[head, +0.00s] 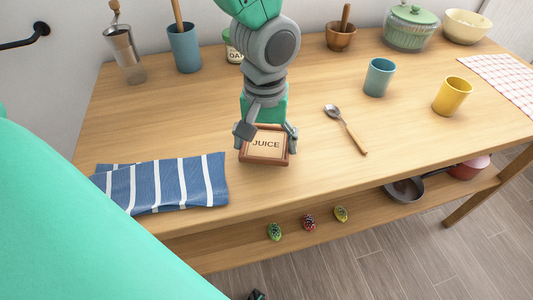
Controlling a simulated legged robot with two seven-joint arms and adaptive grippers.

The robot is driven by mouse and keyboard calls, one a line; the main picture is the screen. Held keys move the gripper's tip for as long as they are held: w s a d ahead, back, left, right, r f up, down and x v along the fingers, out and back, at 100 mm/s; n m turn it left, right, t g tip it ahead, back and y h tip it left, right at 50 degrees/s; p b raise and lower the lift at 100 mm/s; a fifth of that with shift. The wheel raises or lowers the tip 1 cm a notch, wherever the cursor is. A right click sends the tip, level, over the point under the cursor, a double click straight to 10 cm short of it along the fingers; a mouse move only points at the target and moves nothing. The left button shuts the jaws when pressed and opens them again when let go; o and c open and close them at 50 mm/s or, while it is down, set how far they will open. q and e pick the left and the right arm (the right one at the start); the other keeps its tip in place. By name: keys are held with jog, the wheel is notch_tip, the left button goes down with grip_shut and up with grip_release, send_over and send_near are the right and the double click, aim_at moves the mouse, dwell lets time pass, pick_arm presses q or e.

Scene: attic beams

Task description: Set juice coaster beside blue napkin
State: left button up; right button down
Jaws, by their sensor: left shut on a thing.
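The juice coaster (265,147) is a square brown piece with a lighter face reading "JUICE". My left gripper (266,133) comes down from above and is shut on it, with its fingers at the coaster's left and right sides. I cannot tell whether the coaster touches the table or hangs just above it. The blue napkin (165,184) with white stripes lies folded at the table's front left, to the left of the coaster, with a gap between them.
A grinder (124,50), utensil pot (185,48) and oats jar (233,46) stand behind. Bare table (170,122) lies behind the napkin.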

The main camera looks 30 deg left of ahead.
aim_at(268, 150)
pick_arm(q)
jog(key=f, duration=0.1)
jog(key=d+f, duration=0.1)
jog(key=f+b, duration=0.1)
jog(key=shift+s+d+f, duration=0.1)
jog(key=shift+d+f, duration=0.05)
jog(key=shift+d, duration=0.15)
jog(key=shift+a, duration=0.3)
jog(key=o, duration=1.2)
jog(key=shift+a, duration=0.25)
jog(key=shift+c, duration=0.2)
jog(key=shift+a+f, duration=0.1)
jog(key=shift+a, duration=0.1)
jog(key=shift+d+r, duration=0.25)
jog(key=r, duration=0.1)
jog(key=r+p, duration=0.1)
jog(key=r, duration=0.2)
jog(key=shift+d+r, duration=0.25)
jog(key=shift+d, duration=0.15)
notch_tip(268, 150, up, 7)
jog(key=p, duration=0.2)
jog(key=shift+a, duration=0.3)
pick_arm(e)
jog(key=shift+d+r, duration=0.3)
jog(key=shift+r, duration=0.55)
pick_arm(q)
jog(key=shift+d+r, duration=0.1)
jog(key=shift+d, duration=0.05)
pick_arm(e)
jog(key=shift+d, duration=0.2)
